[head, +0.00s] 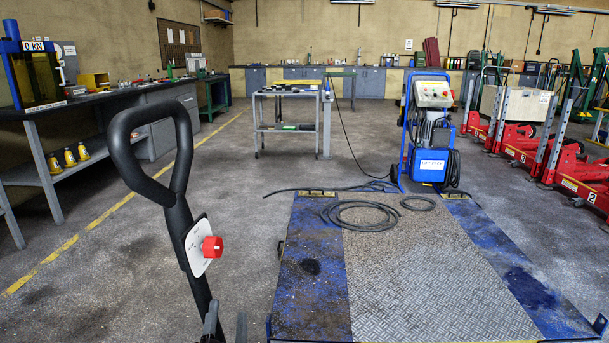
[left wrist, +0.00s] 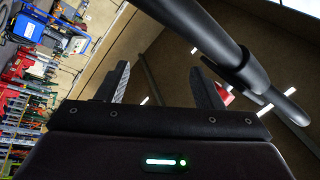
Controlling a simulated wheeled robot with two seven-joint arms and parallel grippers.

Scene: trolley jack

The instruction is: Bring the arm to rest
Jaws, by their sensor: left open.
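The black jack handle (head: 180,190) stands upright at the left of the head view, with a closed loop grip on top. A white panel with a red knob (head: 212,247) sits on its shaft. My left gripper (head: 226,325) shows only as fingertips at the bottom edge, close to the lower shaft. In the left wrist view its two fingers (left wrist: 163,85) are apart with nothing between them. The black handle (left wrist: 205,35) crosses the upper right there, near the right finger; I cannot tell if they touch. The jack's body is hidden. My right gripper is not in view.
A blue-edged metal platform (head: 420,270) with a coiled black hose (head: 360,215) lies at the right. Behind are a blue power unit (head: 430,135) and a small grey table (head: 290,93). A workbench (head: 120,105) lines the left; red jacks (head: 530,150) stand right. Floor between is clear.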

